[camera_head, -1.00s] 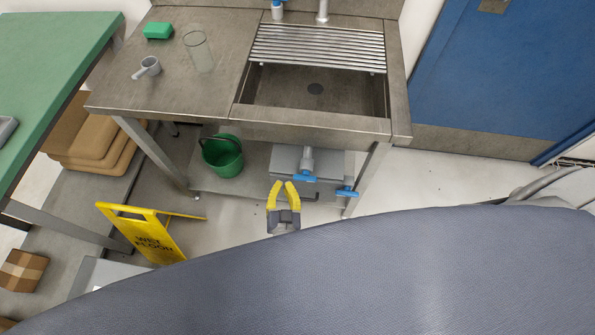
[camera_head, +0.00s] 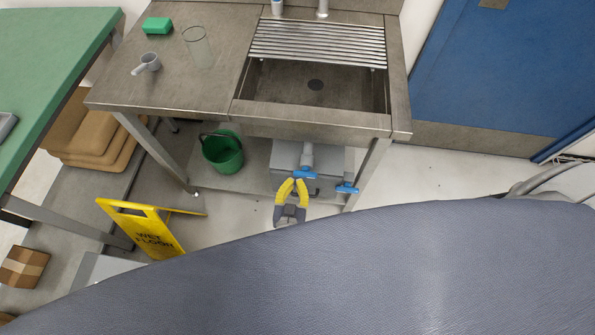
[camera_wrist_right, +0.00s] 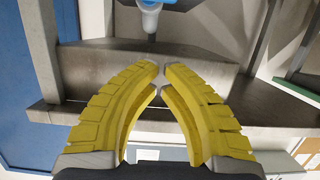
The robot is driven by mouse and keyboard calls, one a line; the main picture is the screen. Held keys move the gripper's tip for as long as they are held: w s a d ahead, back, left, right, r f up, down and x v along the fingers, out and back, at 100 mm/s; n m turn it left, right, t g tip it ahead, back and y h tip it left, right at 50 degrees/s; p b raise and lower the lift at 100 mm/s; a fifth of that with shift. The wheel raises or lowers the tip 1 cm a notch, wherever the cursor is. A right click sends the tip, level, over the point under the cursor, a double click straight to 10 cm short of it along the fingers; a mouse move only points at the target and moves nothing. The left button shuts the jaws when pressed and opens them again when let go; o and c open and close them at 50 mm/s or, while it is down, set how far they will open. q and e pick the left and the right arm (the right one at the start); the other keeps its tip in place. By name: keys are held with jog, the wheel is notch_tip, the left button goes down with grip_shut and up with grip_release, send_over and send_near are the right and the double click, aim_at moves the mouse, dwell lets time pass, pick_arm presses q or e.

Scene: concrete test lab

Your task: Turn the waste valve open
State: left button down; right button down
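Under the sink (camera_head: 312,85), a grey waste pipe (camera_head: 308,154) comes down with a blue handle (camera_head: 304,174) near its lower end. A second blue handle (camera_head: 346,187) sits lower and to the right; I cannot tell which is the waste valve's. My right gripper (camera_head: 293,181), with yellow fingers, is just below the first handle in the picture. In the right wrist view its fingertips (camera_wrist_right: 161,67) nearly meet with nothing between them. A grey pipe end (camera_wrist_right: 149,20) with a blue part (camera_wrist_right: 150,3) shows beyond the fingertips, apart from them. My left gripper is not in view.
A green bucket (camera_head: 222,152) stands on the lower shelf left of the pipe, and a grey box (camera_head: 287,154) is behind it. The steel table legs (camera_head: 367,172) bound the space. A yellow wet floor sign (camera_head: 143,230) stands at left.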

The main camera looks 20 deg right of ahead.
send_over(299, 172)
jog(key=shift+w+f, duration=0.25)
jog(key=shift+f, duration=0.9)
jog(key=shift+s+a+f, duration=0.1)
jog(key=shift+s+f, duration=0.05)
jog(key=shift+f, duration=1.85)
jog(key=shift+s+f, duration=0.1)
